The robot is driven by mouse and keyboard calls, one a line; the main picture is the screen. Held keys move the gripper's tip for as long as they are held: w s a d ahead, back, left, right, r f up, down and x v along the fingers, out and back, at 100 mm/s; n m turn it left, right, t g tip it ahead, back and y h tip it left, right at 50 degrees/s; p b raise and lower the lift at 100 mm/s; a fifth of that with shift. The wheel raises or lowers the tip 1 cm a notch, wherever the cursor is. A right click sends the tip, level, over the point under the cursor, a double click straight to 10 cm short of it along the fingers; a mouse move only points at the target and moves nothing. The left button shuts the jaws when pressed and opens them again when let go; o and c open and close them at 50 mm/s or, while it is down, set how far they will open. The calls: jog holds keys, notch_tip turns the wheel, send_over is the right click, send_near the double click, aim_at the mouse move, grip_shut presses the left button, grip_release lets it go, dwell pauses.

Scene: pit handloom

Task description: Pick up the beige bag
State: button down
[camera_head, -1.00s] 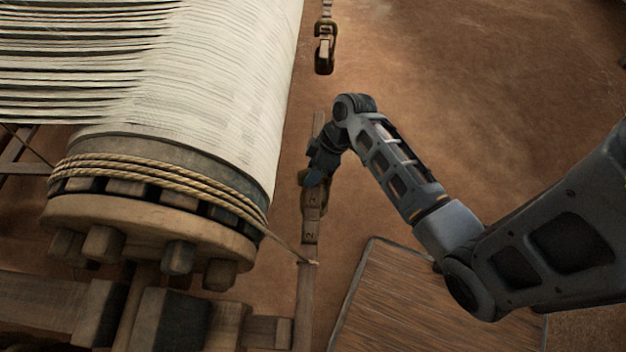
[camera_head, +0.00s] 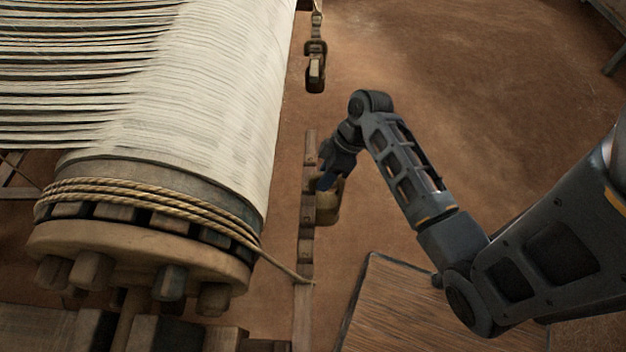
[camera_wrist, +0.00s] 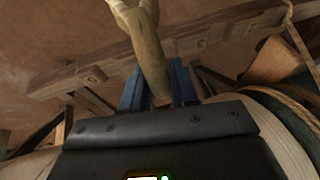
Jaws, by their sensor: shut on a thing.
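The beige bag (camera_head: 328,208) hangs below my gripper (camera_head: 328,179) in the head view, just right of a narrow upright wooden beam. Its upper part is partly hidden by the gripper. In the wrist view a beige strap-like part of the bag (camera_wrist: 150,52) runs down between the two blue fingers of my gripper (camera_wrist: 157,84). The fingers are shut on it. I cannot tell whether the bag still touches the beam.
The narrow wooden beam (camera_head: 308,150) stands close left of the gripper. The loom's cloth roll (camera_head: 205,120) with rope (camera_head: 150,190) fills the left. Another hanging thing (camera_head: 316,72) is beyond. A wooden board (camera_head: 400,305) lies near front. Bare floor (camera_head: 470,110) is free at right.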

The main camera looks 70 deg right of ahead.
jog(key=s+d+b, duration=0.1)
jog(key=s+d, duration=0.8)
jog(key=shift+d, duration=0.2)
jog(key=shift+s, duration=0.1)
jog(key=shift+w+r, duration=0.1)
jog(key=shift+w, duration=0.1)
